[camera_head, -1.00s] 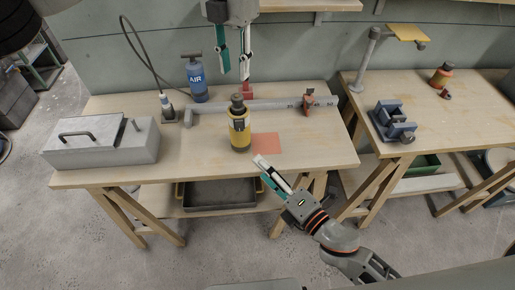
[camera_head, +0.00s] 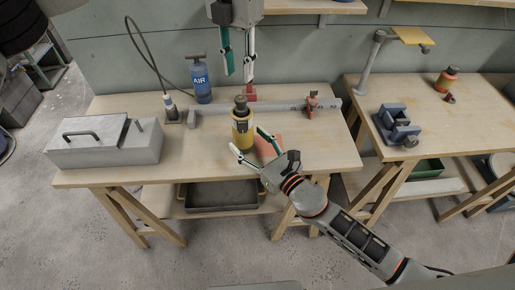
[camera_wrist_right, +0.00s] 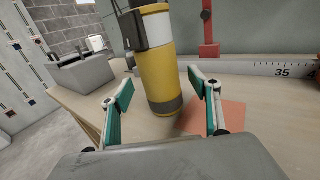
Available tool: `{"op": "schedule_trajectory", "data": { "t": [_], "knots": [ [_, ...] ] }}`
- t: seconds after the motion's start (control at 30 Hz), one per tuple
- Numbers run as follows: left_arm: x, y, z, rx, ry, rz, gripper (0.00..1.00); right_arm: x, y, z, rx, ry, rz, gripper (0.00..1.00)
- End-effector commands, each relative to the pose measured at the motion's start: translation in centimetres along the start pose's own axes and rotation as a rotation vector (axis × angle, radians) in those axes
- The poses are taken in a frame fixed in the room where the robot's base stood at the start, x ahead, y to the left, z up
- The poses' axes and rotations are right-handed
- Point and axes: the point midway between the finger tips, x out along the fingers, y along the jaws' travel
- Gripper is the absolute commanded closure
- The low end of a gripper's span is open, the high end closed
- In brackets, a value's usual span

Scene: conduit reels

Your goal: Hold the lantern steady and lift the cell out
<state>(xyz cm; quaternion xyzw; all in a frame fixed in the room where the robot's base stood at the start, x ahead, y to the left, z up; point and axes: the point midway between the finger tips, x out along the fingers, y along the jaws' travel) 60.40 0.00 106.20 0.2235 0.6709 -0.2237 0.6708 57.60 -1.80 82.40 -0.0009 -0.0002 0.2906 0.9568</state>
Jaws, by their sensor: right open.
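The lantern (camera_head: 242,133), a yellow cylinder with a dark base, stands upright on the bench. A dark round piece (camera_head: 240,104) sits at its top; I cannot tell whether this is the cell. My right gripper (camera_head: 247,139) is open, low on the near side of the lantern. In the right wrist view the yellow body (camera_wrist_right: 159,72) stands just beyond and between the parted fingers (camera_wrist_right: 161,85); I see no clear grip. My left gripper (camera_head: 238,76) hangs open and empty above and behind the lantern, pointing down, its fingers parted.
An orange-pink mat (camera_head: 268,143) lies right of the lantern. Behind is a long grey rail (camera_head: 275,106) with a red clamp (camera_head: 311,104). A blue AIR bottle (camera_head: 201,82) and a grey box (camera_head: 90,149) stand left. A second bench (camera_head: 450,120) is at right.

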Motion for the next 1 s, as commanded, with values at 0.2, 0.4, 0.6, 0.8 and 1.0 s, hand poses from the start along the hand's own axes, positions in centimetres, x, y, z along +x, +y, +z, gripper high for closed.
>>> {"op": "schedule_trajectory", "data": {
  "t": [0.2, 0.4, 0.6, 0.8, 1.0],
  "knots": [
    [0.0, 0.0, 0.0, 0.0, 0.0, 0.0, 0.72, 2.3, 0.0, 0.0, 0.0, 0.0, -0.001, 0.38],
    [0.0, 0.0, 0.0, 0.0, 0.0, 0.0, 0.72, 2.9, 0.0, 0.0, 0.001, 0.0, -0.001, 0.38],
    [0.0, 0.0, 0.0, 0.0, 0.0, 0.0, 0.72, 2.8, 0.0, 0.0, 0.001, 0.0, -0.001, 0.44],
    [0.0, 0.0, 0.0, 0.0, 0.0, 0.0, 0.72, 2.8, 0.0, 0.0, 0.002, 0.0, -0.001, 0.89],
    [0.0, 0.0, 0.0, 0.0, 0.0, 0.0, 0.7, 2.8, 0.0, 0.0, 0.002, 0.0, -0.001, 0.89]
  ]
}}
